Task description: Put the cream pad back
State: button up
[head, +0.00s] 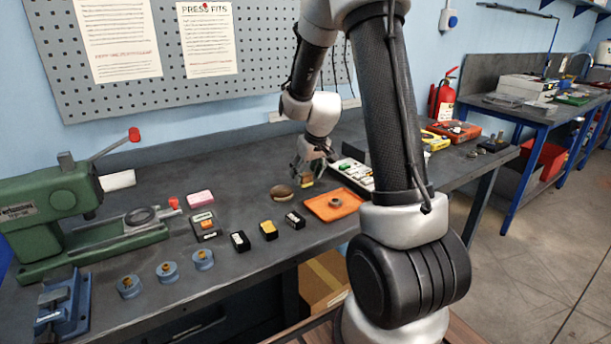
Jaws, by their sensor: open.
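My gripper (311,168) is open above the middle of the bench, pointing down. A small yellowish piece (307,183) shows just below its fingertips; I cannot tell whether they touch it. I cannot single out the cream pad for certain. A black block with a pale top (294,219) stands in front of the gripper, left of an orange tray (335,204). Beside it are a black block with a yellow top (268,230) and another black block with a pale mark (240,241). A round tan dish (282,192) lies just left of the gripper.
A white tray of small coloured pieces (352,172) lies right of the gripper, partly behind my arm. A green press (75,220) stands at the left. Several blue round holders (167,271) line the front. A pink-topped box (200,198) sits behind.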

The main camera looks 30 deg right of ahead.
jog(key=v, duration=1.1)
jog(key=s+a+r, duration=0.5)
jog(key=s+r, duration=0.3)
jog(key=s, duration=0.4)
jog(key=s+a, duration=0.2)
jog(key=s, duration=1.2)
jog(key=shift+s+r, duration=0.25)
jog(key=shift+r, duration=0.1)
